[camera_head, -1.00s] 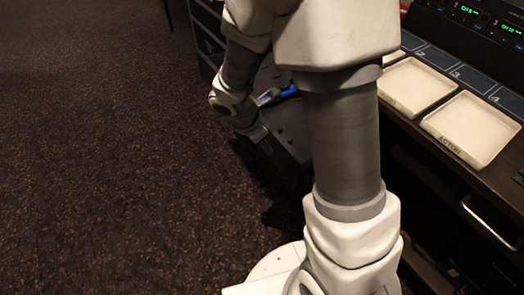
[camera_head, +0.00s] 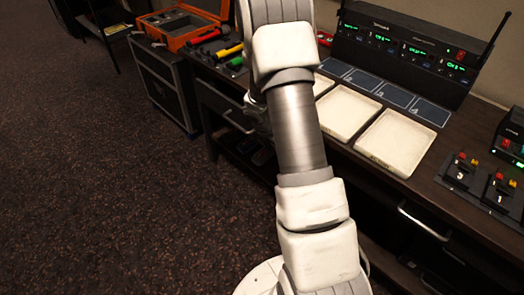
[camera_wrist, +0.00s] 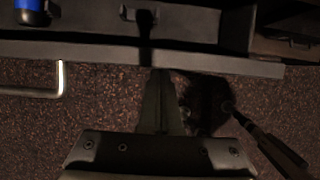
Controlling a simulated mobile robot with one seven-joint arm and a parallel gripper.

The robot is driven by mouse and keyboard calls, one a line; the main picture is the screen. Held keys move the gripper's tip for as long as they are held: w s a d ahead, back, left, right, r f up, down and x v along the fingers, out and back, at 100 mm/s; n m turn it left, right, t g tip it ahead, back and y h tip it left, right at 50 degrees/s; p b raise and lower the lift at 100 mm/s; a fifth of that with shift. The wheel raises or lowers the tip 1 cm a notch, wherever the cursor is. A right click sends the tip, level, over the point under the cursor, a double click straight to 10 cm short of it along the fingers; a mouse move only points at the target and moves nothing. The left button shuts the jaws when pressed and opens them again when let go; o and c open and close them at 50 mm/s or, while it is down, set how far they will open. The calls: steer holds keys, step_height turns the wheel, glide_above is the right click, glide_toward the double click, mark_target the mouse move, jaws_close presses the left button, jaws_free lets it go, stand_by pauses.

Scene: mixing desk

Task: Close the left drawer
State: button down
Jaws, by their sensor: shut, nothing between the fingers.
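The left drawer shows in the wrist view as a dark front panel (camera_wrist: 200,61) with an open interior beyond it. A pale bent handle (camera_wrist: 60,82) sticks out from its front at the left. A blue item (camera_wrist: 27,8) lies inside. In the head view the left drawer (camera_head: 222,106) is at the desk's left part, partly hidden by my arm. My gripper (camera_wrist: 162,78) is shut and empty, right of the handle, with its fingertips at the outer side of the front panel; contact is unclear.
A right drawer handle (camera_head: 422,222) juts out at the right. A black case (camera_head: 160,85) stands beyond the left drawer. The carpet (camera_head: 110,190) at left is clear.

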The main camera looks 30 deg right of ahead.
steer(key=shift+w+d+p, duration=0.25)
steer(key=shift+d, duration=0.45)
steer(key=shift+w+d+p, duration=0.2)
steer(key=shift+d+p, duration=0.1)
steer(key=shift+d, duration=0.35)
steer(key=shift+w+d+p, duration=0.25)
steer(key=shift+d, duration=0.45)
